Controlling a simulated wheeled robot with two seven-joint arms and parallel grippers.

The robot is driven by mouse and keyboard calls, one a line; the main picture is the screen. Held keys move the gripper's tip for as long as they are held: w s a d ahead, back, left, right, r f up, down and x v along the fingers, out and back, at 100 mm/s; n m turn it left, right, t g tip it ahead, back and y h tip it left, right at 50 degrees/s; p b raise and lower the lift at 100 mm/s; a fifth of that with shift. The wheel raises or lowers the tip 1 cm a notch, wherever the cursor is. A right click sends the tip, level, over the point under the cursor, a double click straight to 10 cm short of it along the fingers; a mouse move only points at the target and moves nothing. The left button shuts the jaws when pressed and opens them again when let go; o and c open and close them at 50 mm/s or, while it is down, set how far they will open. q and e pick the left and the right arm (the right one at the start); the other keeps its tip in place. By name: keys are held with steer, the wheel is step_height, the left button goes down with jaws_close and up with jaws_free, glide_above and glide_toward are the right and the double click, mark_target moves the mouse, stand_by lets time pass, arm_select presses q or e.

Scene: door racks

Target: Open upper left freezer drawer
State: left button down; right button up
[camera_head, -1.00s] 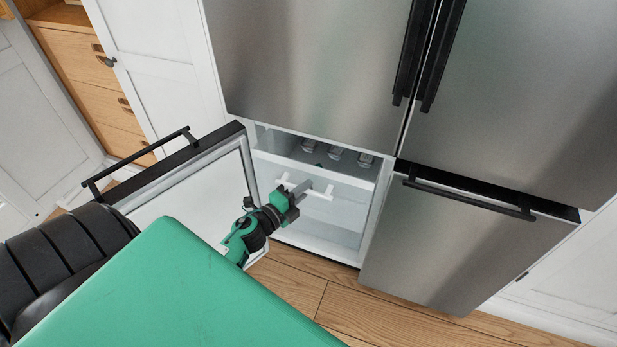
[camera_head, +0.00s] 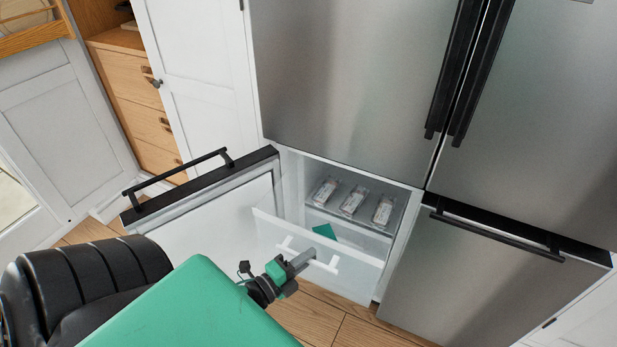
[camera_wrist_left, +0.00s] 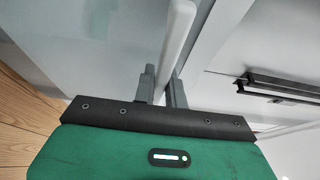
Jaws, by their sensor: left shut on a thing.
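The upper left freezer drawer (camera_head: 345,273) has a white translucent front and is pulled partly out of the lower left freezer compartment. My left gripper (camera_head: 306,260) is shut on its white bar handle (camera_head: 327,265). In the left wrist view, the handle (camera_wrist_left: 178,38) runs between the two grey fingers of my left gripper (camera_wrist_left: 162,85). Several small packages (camera_head: 352,199) and a teal item (camera_head: 325,231) show inside the freezer behind the drawer front. My right gripper is not in view.
The left freezer door (camera_head: 205,205) stands open to the left, with a black bar handle (camera_head: 175,179). The right freezer door (camera_head: 490,275) and the upper fridge doors (camera_head: 350,80) are closed. Wooden floor (camera_head: 315,318) shows below the drawer.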

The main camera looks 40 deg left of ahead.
arm_select(q)
steer(key=c, duration=1.4)
jaws_free()
steer(key=shift+c, duration=0.2)
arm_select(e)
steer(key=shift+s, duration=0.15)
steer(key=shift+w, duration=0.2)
